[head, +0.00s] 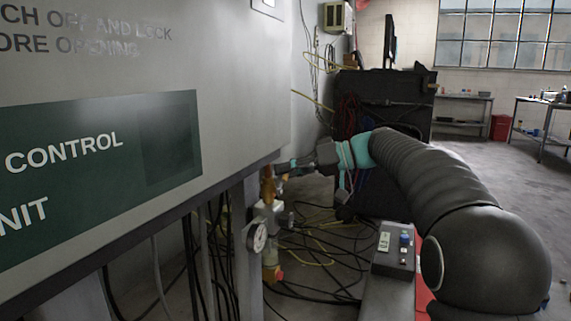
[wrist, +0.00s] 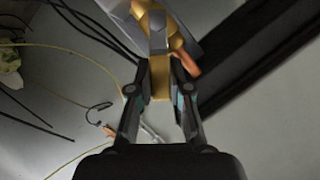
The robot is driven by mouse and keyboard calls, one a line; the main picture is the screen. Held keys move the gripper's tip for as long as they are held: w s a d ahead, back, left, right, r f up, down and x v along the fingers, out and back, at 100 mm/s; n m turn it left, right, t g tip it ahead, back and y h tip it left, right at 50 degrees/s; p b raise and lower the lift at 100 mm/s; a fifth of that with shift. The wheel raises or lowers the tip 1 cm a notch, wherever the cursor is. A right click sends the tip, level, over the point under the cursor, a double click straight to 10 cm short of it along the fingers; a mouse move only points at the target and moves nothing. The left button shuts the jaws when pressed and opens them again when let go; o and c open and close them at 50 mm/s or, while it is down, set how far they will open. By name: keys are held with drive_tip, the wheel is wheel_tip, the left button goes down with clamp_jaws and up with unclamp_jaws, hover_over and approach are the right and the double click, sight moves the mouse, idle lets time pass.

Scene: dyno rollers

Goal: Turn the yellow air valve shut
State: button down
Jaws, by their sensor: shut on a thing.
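The yellow air valve (head: 267,187) is on the pipe assembly under the edge of the large control cabinet. My gripper (head: 284,168) reaches it from the right, at the valve's upper part. In the wrist view, my gripper (wrist: 160,88) has one finger on each side of the yellow valve handle (wrist: 160,72) and is shut on it. The brass valve body and an orange part show just beyond the fingers. In the head view, the cabinet edge and my gripper hide part of the handle.
The cabinet (head: 235,90) overhangs the valve on the left. A round pressure gauge (head: 257,238) sits below it. Loose cables (head: 315,250) cover the floor. A small button box (head: 394,248) is below my arm. A dark tool cabinet (head: 385,100) stands behind.

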drive_tip(key=shift+w+d+f+m+p, duration=0.15)
drive_tip(key=shift+w+m+p, duration=0.25)
drive_tip(key=shift+m+p, duration=0.25)
drive_tip(key=shift+w+d+f+m+g+y+p, duration=0.1)
drive_tip(key=shift+w+f+m+g+y+p, duration=0.15)
drive_tip(key=shift+f+m+y+p, duration=0.65)
drive_tip(key=shift+w+d+f+m+g+y+p, duration=0.15)
drive_tip(key=shift+f+m+g+y+p, duration=0.15)
drive_tip(key=shift+m, duration=1.1)
drive_tip(key=shift+w+a+f+m+g+y+p, duration=0.15)
drive_tip(key=shift+f+m+g+y+p, duration=0.35)
drive_tip(key=shift+m, duration=0.65)
drive_tip(key=shift+d+f, duration=0.1)
drive_tip(key=shift+f, duration=0.15)
drive_tip(key=c, duration=1.1)
unclamp_jaws()
drive_tip(key=shift+o, duration=0.2)
drive_tip(key=d, duration=1.2)
drive_tip(key=shift+w, duration=0.3)
